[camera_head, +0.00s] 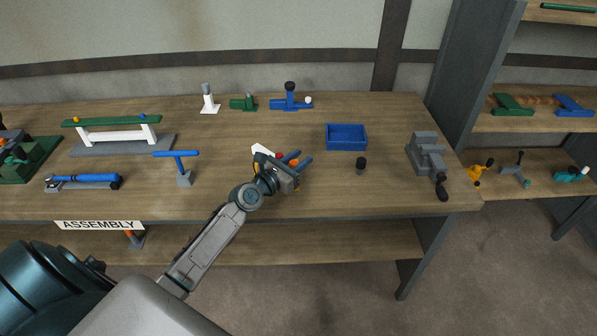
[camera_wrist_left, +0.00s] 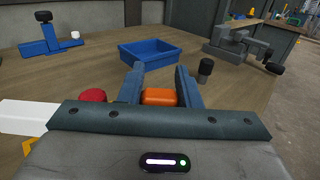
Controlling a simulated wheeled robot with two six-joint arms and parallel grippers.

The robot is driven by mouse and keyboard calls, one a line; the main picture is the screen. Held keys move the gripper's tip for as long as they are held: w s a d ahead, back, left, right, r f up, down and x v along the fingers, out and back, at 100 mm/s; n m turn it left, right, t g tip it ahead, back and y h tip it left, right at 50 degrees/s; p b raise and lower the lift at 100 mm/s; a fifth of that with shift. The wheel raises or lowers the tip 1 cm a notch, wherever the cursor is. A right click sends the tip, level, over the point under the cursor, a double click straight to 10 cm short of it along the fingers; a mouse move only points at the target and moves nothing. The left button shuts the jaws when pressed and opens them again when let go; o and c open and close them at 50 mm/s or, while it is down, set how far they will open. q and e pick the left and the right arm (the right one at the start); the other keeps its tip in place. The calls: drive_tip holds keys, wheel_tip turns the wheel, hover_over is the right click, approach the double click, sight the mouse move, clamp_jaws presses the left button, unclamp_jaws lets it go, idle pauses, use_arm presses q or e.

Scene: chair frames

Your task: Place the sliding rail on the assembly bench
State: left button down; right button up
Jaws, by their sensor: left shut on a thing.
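My left gripper (camera_head: 298,160) is over the middle of the assembly bench (camera_head: 375,200), pointing toward the back right. Its blue fingers (camera_wrist_left: 162,86) are shut on an orange block (camera_wrist_left: 158,97). Beside the block are a red knob (camera_wrist_left: 93,95) and a white bar (camera_wrist_left: 22,118); these look like parts of the sliding rail, mostly hidden under the gripper. In the head view the white bar (camera_head: 262,150) shows just behind the gripper. I cannot tell whether the held piece touches the bench top. My right gripper is not in view.
A blue tray (camera_head: 346,148), a black-topped peg (camera_head: 361,165) and a grey vise (camera_head: 427,157) stand to the right. A blue T-shaped piece (camera_head: 178,165) and a green-topped rack (camera_head: 110,121) stand left. The bench front between gripper and vise is clear.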

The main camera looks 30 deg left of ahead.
use_arm(q)
wheel_tip(320, 180, down, 3)
drive_tip(key=shift+b, duration=1)
drive_tip(key=shift+f, duration=0.25)
drive_tip(key=c, duration=1.1)
unclamp_jaws()
drive_tip(key=shift+f, duration=0.1)
drive_tip(key=shift+o, duration=0.2)
